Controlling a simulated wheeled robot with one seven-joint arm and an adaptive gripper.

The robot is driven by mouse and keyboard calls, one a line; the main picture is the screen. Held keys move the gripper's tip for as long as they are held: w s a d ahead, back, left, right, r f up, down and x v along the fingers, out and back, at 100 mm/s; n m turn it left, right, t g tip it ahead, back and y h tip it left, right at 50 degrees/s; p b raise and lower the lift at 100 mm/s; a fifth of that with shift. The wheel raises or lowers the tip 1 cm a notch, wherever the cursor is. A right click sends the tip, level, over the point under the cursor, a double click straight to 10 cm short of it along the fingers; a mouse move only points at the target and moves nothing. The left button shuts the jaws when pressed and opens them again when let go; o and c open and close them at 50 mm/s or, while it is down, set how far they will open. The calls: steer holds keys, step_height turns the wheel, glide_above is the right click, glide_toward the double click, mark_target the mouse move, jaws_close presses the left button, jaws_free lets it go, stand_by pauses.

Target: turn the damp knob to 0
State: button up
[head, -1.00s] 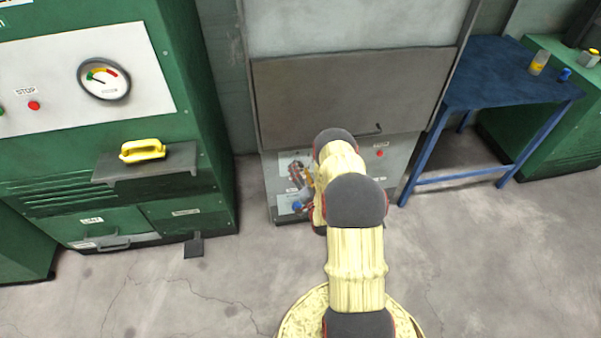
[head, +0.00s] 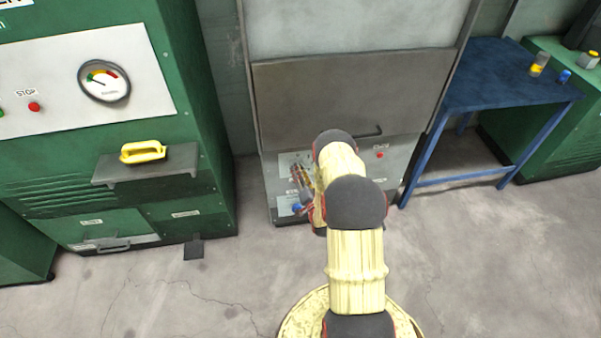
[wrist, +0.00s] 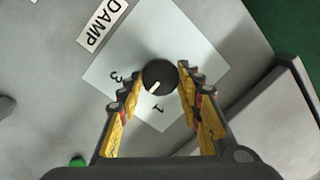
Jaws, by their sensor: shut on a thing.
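The damp knob (wrist: 157,73) is a round black knob with a white pointer mark, in the wrist view. It sits on a pale square dial plate (wrist: 188,45) beside the white DAMP label (wrist: 103,25). The mark points down-left in the picture, between the printed 3 and 1. No 0 is visible. My gripper (wrist: 159,76) has a yellow-and-black finger on each side of the knob and is shut on it. In the head view my gripper (head: 303,181) is at the lower left of the grey cabinet front (head: 390,165), and the knob cannot be made out.
A blue knob (head: 297,208) lies just below my gripper on the cabinet, and a red button (head: 380,155) is to the right. A green machine (head: 210,120) stands left, a blue table (head: 500,75) right. A green round part (wrist: 77,161) shows at lower left.

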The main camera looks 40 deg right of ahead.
steer(key=shift+n, duration=0.3)
steer(key=shift+c, duration=0.4)
steer(key=shift+w+a+r+n+g+h, duration=0.1)
steer(key=shift+n+g+h, duration=0.2)
steer(key=shift+n, duration=2.35)
steer(key=shift+a+n+g+h, duration=0.1)
steer(key=shift+n+g, duration=0.35)
steer(key=shift+n, duration=2.15)
steer(key=shift+w+a+r+n+g+h, duration=0.1)
steer(key=shift+n+g+h, duration=0.2)
steer(key=shift+n, duration=2.35)
steer(key=o, duration=1.1)
steer(key=shift+o, duration=0.3)
